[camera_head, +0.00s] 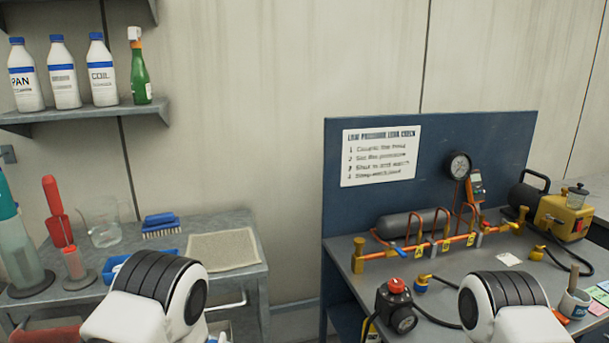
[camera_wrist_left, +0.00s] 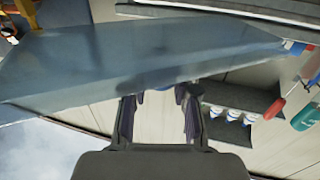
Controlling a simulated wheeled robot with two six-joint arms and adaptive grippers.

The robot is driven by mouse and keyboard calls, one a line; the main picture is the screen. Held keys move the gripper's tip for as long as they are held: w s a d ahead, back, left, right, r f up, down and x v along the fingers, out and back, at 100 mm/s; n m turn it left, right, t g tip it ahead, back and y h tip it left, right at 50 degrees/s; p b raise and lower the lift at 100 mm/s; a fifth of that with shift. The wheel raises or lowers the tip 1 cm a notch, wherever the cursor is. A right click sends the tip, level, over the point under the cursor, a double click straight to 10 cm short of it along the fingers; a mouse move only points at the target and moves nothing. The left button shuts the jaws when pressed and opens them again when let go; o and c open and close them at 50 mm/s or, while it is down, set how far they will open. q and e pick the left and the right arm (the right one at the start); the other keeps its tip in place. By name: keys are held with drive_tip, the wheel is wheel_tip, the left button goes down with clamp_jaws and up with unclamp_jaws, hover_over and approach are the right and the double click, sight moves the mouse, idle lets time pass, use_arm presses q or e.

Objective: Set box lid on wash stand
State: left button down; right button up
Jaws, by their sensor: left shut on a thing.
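In the left wrist view a large flat blue-grey panel, which looks like the box lid (camera_wrist_left: 150,55), spans the picture in front of my left gripper (camera_wrist_left: 160,97). The gripper is shut on its near edge; the far side of the lid runs out of the picture. In the head view the wash stand (camera_head: 258,272) appears to be the grey metal stand at lower left, with a tan mat (camera_head: 222,250) on its top. The lid and both gripper tips are out of the head view, where only my white and black arm parts show.
The stand holds a blue brush (camera_head: 160,220), a glass beaker (camera_head: 102,228), a blue tray (camera_head: 113,265) and red and teal bottles. A wall shelf (camera_head: 85,117) with bottles is above. A blue workbench (camera_head: 345,270) with gauges and pipes stands right.

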use_arm(q)
drive_tip(key=shift+h, duration=0.3)
drive_tip(key=s, duration=0.1)
drive_tip(key=s+r, duration=0.1)
drive_tip(key=s, duration=0.1)
drive_tip(key=s+r, duration=0.1)
drive_tip(key=s, duration=0.1)
drive_tip(key=shift+s+d, duration=0.15)
drive_tip(key=shift+d, duration=0.1)
drive_tip(key=w+a+r+n+g+y, duration=0.2)
drive_tip(key=w+a+r+y, duration=0.3)
drive_tip(key=w, duration=0.8)
drive_tip(key=w+a+r+n+g+y+b, duration=0.1)
drive_tip(key=w+a+r+n+y, duration=0.4)
drive_tip(key=w, duration=0.8)
drive_tip(key=shift+a+r+g+y, duration=0.5)
drive_tip(key=shift+r+y, duration=0.2)
drive_tip(key=shift+r, duration=0.1)
